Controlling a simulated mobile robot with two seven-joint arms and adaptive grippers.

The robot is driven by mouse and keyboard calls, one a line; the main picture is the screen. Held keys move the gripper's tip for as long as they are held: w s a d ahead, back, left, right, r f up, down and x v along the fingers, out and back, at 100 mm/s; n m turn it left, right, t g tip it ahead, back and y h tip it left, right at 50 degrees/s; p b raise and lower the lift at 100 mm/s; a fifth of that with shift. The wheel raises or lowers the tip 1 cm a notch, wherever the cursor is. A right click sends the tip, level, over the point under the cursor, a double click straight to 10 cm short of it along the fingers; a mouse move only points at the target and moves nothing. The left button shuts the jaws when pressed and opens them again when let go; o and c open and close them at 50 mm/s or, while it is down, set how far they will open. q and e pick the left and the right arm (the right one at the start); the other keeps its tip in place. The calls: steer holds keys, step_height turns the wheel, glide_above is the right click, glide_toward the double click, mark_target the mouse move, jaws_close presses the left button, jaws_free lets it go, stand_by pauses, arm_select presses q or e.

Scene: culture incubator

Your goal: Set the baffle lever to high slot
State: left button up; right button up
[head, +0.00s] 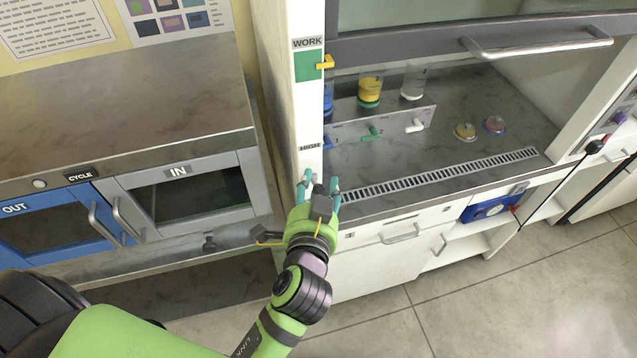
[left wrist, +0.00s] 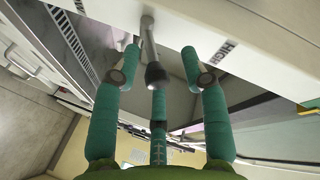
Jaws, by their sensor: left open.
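The baffle lever (left wrist: 150,38) is a grey rod with a black knob (left wrist: 157,74), seen in the left wrist view. It comes out of a white panel, and its knob end lies between my open fingers; I cannot tell whether they touch it. My left gripper (head: 320,183) is open at the front left corner of the hood, just below the HIGH label (head: 310,147). In the head view it hides the lever. The HIGH label also shows in the left wrist view (left wrist: 229,50), right of the lever. My right gripper is out of view.
The vent grille (head: 440,177) runs along the hood's front edge. Left stands a cabinet with an IN door (head: 195,192). Floor at front right is clear.

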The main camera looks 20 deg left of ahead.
mark_target(318, 191)
arm_select(q)
steer(key=v, duration=0.6)
steer(key=shift+s+d+r, duration=0.1)
steer(key=shift+s+r, duration=0.05)
steer(key=shift+s, duration=0.1)
steer(key=s+d+f+m+g+h+b, duration=0.1)
steer(key=s+d+f+g, duration=0.1)
steer(key=f, duration=1)
steer(key=s+d+f+m+g+h+b, duration=0.1)
steer(key=f+g+h+b, duration=0.1)
steer(key=f, duration=1)
steer(key=s+d+f+m+g+h+b, duration=0.1)
steer(key=s+d+f+g, duration=0.1)
steer(key=f, duration=0.9)
steer(key=s+a+f+n+g+b, duration=0.1)
steer(key=s+a+f+g, duration=0.2)
steer(key=f, duration=0.5)
steer(key=s+a+f+n+g+b, duration=0.1)
steer(key=s+a+f+b, duration=0.15)
steer(key=s+f, duration=0.45)
steer(key=s+a+f+n+g+b, duration=0.1)
steer(key=s+a+f+n+g, duration=0.3)
steer(key=s+a+f, duration=0.6)
steer(key=s+f+n, duration=0.1)
steer(key=s+f, duration=0.2)
steer(key=s, duration=0.1)
steer(key=shift+s+y, duration=0.2)
steer(key=shift+y, duration=0.2)
